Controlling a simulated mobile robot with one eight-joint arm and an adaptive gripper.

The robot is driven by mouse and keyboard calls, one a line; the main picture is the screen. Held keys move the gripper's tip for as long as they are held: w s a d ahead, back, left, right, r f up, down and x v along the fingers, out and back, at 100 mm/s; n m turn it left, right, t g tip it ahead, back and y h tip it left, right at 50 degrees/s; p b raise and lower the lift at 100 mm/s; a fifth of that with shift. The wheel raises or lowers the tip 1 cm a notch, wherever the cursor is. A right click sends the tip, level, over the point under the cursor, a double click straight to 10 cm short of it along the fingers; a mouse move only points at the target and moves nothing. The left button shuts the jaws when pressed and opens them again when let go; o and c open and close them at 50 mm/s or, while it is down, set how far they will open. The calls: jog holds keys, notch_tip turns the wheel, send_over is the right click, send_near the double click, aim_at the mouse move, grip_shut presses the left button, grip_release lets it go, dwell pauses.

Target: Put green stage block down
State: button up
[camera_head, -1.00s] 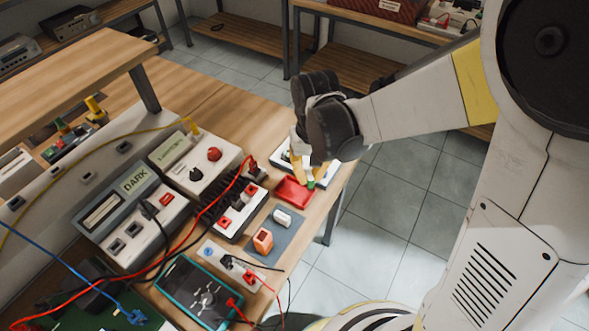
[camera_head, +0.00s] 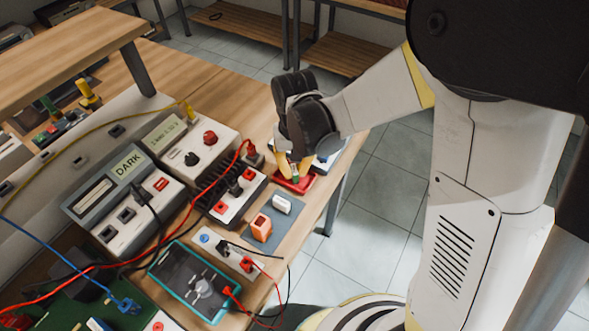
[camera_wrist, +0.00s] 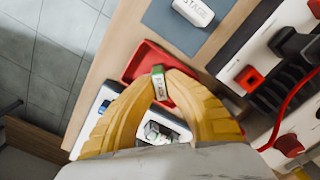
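My gripper (camera_head: 293,174) has yellow fingers, and they are shut on the green stage block (camera_wrist: 158,83). The block is small, with a green top and a white side with dark lettering, and sits between the fingertips in the wrist view. The shallow red tray (camera_wrist: 134,66) is directly beneath and beyond the fingertips; it also shows under the gripper in the head view (camera_head: 307,184). I cannot tell whether the block touches the tray floor. My fingers hide part of the tray.
A grey-blue mat (camera_head: 262,237) beside the tray carries an orange block (camera_head: 261,228) and a white block (camera_head: 282,204). A black-and-white socket unit (camera_head: 235,197) with red and black plugs stands left of the tray. The table's edge and open floor lie to the right.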

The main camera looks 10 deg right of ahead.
aim_at(295, 170)
jog(key=o, duration=0.3)
notch_tip(295, 170, up, 13)
jog(key=p, duration=0.5)
jog(key=s+d+r+t, duration=0.3)
jog(key=s+d+r, duration=0.1)
jog(key=s+d, duration=0.1)
jog(key=s+d+r+m+t, duration=0.1)
jog(key=s+d+r+t, duration=0.3)
jog(key=d, duration=0.4)
jog(key=shift+s+d+r, duration=0.25)
jog(key=shift+s+r, duration=0.35)
jog(key=shift+s, duration=0.3)
